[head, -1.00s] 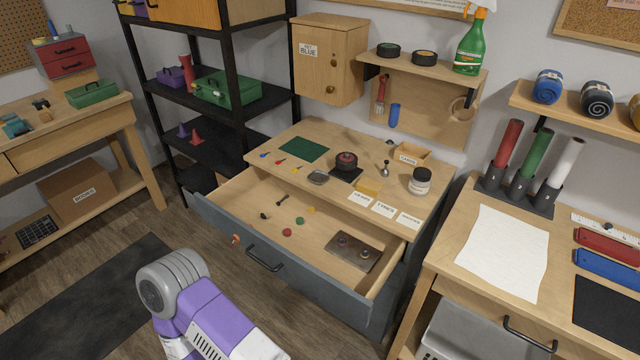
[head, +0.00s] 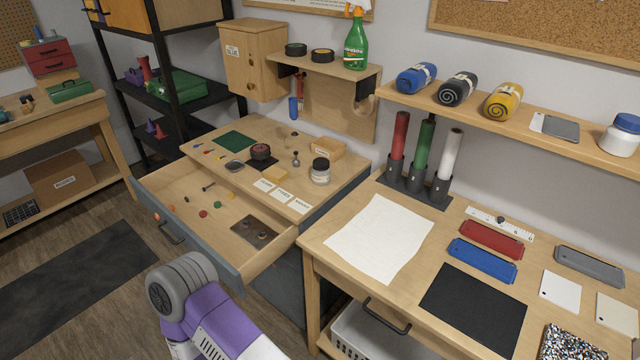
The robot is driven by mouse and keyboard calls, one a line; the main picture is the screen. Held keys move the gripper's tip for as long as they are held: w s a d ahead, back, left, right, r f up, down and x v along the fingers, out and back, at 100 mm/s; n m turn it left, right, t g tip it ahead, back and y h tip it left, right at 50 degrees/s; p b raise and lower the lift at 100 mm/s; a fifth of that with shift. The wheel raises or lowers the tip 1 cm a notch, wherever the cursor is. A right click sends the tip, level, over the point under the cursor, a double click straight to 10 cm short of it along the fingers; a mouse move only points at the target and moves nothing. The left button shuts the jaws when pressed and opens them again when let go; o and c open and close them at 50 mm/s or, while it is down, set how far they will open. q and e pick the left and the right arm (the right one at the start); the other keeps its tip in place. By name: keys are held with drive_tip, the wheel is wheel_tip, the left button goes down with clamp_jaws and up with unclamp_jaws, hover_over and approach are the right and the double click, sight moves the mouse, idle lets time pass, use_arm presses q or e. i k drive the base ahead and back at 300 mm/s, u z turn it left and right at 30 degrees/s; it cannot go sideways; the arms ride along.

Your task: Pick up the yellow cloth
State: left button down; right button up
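The yellow cloth (head: 503,101) is a rolled bundle with a pale tie around it. It lies on the wall shelf at the right, at the right end of a row of three rolls. A blue roll (head: 417,78) and a dark grey roll (head: 457,88) lie to its left. One purple and grey arm of mine shows at the bottom of the view, well below and left of the shelf. Neither gripper is in view.
The wall shelf (head: 560,136) also holds a grey card and a white jar (head: 621,135). Below it, the workbench (head: 330,262) carries red, green and white tubes in a dark stand (head: 414,186), white paper (head: 380,238) and flat plates. An open drawer (head: 262,258) juts out at the left.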

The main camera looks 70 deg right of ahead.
sight(275, 174)
drive_tip(key=k, duration=0.45)
drive_tip(key=z, duration=0.7)
